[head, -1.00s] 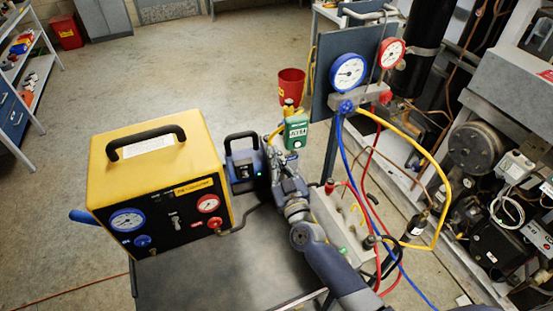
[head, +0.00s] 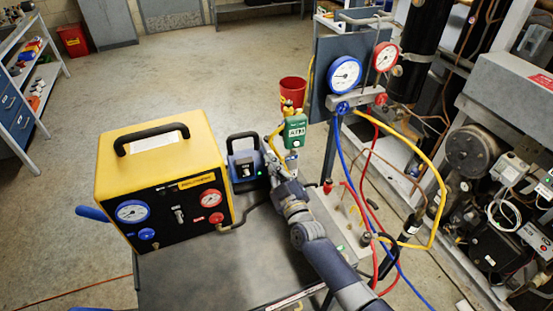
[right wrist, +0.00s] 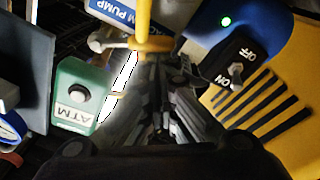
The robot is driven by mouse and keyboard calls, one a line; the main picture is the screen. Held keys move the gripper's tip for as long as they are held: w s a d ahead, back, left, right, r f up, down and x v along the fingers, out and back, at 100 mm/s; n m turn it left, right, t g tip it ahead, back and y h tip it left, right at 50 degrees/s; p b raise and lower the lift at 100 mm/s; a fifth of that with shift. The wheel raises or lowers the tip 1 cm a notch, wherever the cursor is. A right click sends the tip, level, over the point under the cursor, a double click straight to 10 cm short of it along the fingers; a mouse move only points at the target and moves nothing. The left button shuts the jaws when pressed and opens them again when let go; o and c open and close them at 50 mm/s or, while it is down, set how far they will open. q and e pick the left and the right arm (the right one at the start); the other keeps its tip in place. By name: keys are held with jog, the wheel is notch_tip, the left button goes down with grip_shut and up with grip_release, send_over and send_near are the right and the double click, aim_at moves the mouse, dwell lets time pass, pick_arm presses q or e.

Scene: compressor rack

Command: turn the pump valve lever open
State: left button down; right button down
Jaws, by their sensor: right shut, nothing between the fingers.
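The blue pump (head: 245,168) stands right of the yellow machine, with a green light and an ON/OFF switch (right wrist: 237,70). In the right wrist view, a brass fitting (right wrist: 150,44) sits at the pump, with a yellow hose or bar (right wrist: 143,17) rising from it. A short brass arm (right wrist: 112,43) points left from it; I take this for the valve lever, though its exact setting is unclear. My right gripper (head: 274,172) is shut and empty, its fingertips (right wrist: 160,68) close by the fitting; contact cannot be told. My left gripper is not in view.
A green ATM box (head: 294,131) stands just behind my right gripper. The yellow machine (head: 165,190) is to the left. The gauge manifold (head: 355,98) with blue, red and yellow hoses is to the right. Bare cart top (head: 215,270) lies in front.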

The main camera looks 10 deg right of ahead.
jog(key=d+f+n+g+y+b, duration=0.1)
jog(key=d+f+n, duration=0.2)
jog(key=n, duration=0.8)
jog(key=shift+w+f, duration=0.3)
jog(key=shift+f, duration=0.85)
jog(key=shift+d, duration=0.1)
jog(key=shift+s+g, duration=0.1)
jog(key=shift+g, duration=0.2)
jog(key=v, duration=1.2)
jog(key=shift+f, duration=0.1)
